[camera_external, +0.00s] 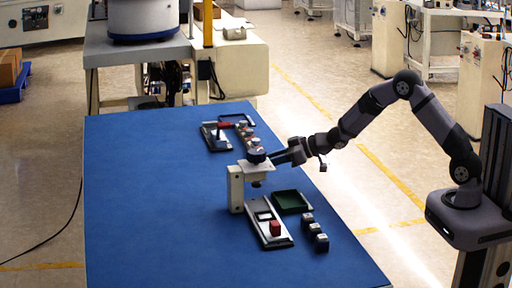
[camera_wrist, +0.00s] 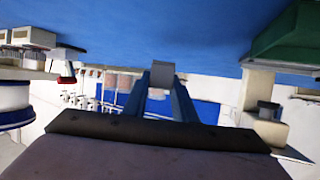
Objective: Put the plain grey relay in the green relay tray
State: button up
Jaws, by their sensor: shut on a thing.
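My gripper (camera_external: 273,159) reaches in from the right, nearly level, just right of the press's dark round top in the external view. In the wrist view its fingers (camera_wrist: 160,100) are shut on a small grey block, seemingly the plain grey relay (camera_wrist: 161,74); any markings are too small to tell. The held block cannot be made out in the external view. The green relay tray (camera_external: 292,201) lies on the blue table, nearer the camera than my gripper, and looks empty.
The pale press (camera_external: 236,188) stands close left of my gripper. A grey fixture with a red block (camera_external: 275,228) lies before it, with several dark blocks (camera_external: 315,229) beside the tray. A red-levered fixture (camera_external: 215,137) stands behind. The table's left side (camera_external: 150,200) is clear.

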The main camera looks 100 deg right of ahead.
jog(key=shift+w+r, duration=0.1)
jog(key=shift+w, duration=0.05)
jog(key=p, duration=0.4)
send_over(206, 189)
jog(key=s, duration=0.3)
jog(key=shift+w+a, duration=0.15)
jog(key=shift+w+p, duration=0.4)
jog(key=shift+w, duration=0.7)
jog(key=shift+w, duration=0.15)
jog(key=shift+f, duration=1.8)
jog(key=shift+b, duration=0.3)
